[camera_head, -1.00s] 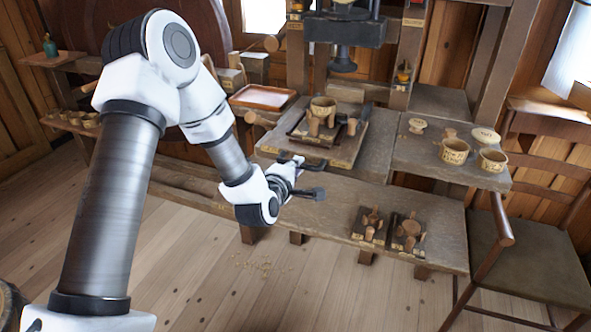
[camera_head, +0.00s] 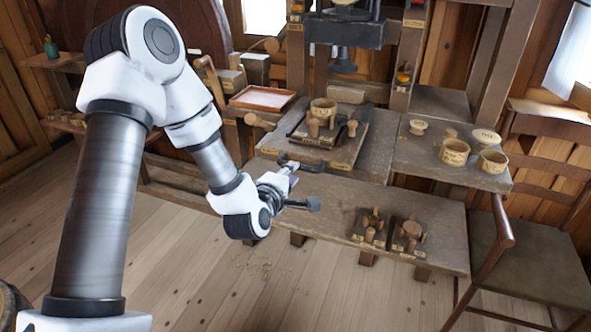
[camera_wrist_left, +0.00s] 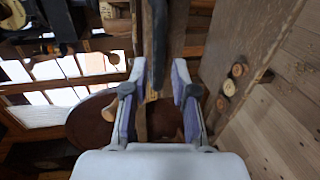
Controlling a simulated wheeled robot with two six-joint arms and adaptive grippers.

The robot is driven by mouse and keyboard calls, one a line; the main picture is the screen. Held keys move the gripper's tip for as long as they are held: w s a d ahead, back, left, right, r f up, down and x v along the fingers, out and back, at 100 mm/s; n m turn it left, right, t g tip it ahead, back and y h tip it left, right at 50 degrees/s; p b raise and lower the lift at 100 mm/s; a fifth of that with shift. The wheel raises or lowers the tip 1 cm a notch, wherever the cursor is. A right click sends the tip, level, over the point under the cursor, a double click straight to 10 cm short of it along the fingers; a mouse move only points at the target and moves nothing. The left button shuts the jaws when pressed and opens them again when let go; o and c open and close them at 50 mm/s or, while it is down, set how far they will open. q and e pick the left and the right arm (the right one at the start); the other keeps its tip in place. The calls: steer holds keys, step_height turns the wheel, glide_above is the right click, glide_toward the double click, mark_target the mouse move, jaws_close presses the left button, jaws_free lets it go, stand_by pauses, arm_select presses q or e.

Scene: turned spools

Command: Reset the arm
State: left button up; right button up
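My left arm comes in from the left of the head view. Its left gripper (camera_head: 318,187) is above the front of the workbench, with its two dark fingers spread apart. In the left wrist view the gripper (camera_wrist_left: 160,72) shows two pale fingers with a clear gap and nothing held between them. The wrist view is tilted, with a wooden post and a dark bar behind the fingers. My right gripper is in neither view.
A board (camera_head: 345,155) with a cup and wooden pegs lies beyond the gripper. Two small peg blocks (camera_head: 409,234) stand on the lower bench (camera_head: 335,220). Cups (camera_head: 455,152) stand on the right bench, near a chair (camera_head: 525,255). The floor in front is mostly clear.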

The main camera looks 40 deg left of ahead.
arm_select(q)
steer(key=shift+v, duration=1.85)
steer(key=shift+f, duration=0.1)
